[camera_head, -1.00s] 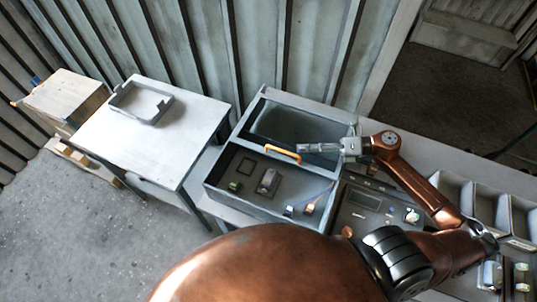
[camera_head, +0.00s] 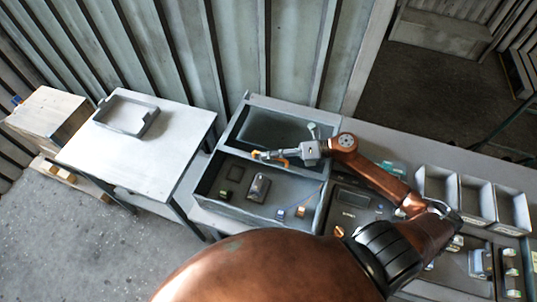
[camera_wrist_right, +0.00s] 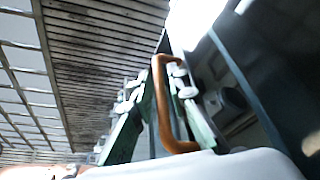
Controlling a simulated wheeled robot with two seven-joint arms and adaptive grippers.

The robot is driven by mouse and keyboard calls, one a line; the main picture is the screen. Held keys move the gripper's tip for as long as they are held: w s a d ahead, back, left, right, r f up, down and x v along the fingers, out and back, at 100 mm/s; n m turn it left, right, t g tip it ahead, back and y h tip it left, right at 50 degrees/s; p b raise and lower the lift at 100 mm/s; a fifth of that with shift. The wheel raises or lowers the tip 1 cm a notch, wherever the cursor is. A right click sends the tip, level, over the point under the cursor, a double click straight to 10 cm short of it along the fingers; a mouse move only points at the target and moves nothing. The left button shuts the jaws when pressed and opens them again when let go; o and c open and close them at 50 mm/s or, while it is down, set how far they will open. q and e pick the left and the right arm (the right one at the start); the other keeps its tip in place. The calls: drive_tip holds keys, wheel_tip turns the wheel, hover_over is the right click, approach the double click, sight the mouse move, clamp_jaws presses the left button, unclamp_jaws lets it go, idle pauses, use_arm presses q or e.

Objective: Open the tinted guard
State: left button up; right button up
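The grey housing (camera_head: 213,203) stands on the bench in the head view. Its tinted guard (camera_head: 272,127) appears as a dark greenish panel in the rear half, inside a grey frame. The orange handle (camera_head: 284,161) is by the bar between the rear and front halves. My right gripper (camera_head: 264,155) is at the handle, reaching in from the right. In the right wrist view the handle (camera_wrist_right: 164,95) runs between the two fingers (camera_wrist_right: 160,85), which appear closed against it. The guard's hinge is not clear. My left gripper is not in view.
The front half of the housing holds small parts, including a grey block (camera_head: 259,187). A control panel (camera_head: 355,200) adjoins it on the right, with grey bins (camera_head: 437,183) beyond.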

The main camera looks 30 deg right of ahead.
sight(273, 145)
clamp_jaws()
idle(0.3)
drive_tip(key=w+d, duration=0.1)
drive_tip(key=d+b, duration=0.1)
drive_tip(key=w+d+b, duration=0.1)
drive_tip(key=shift+w+f, duration=0.25)
drive_tip(key=shift+w, duration=0.1)
drive_tip(key=shift+w+d, duration=0.2)
drive_tip(key=shift+d, duration=0.1)
drive_tip(key=shift+r, duration=0.15)
drive_tip(key=shift+o, duration=0.4)
unclamp_jaws()
drive_tip(key=shift+s+d+r, duration=0.1)
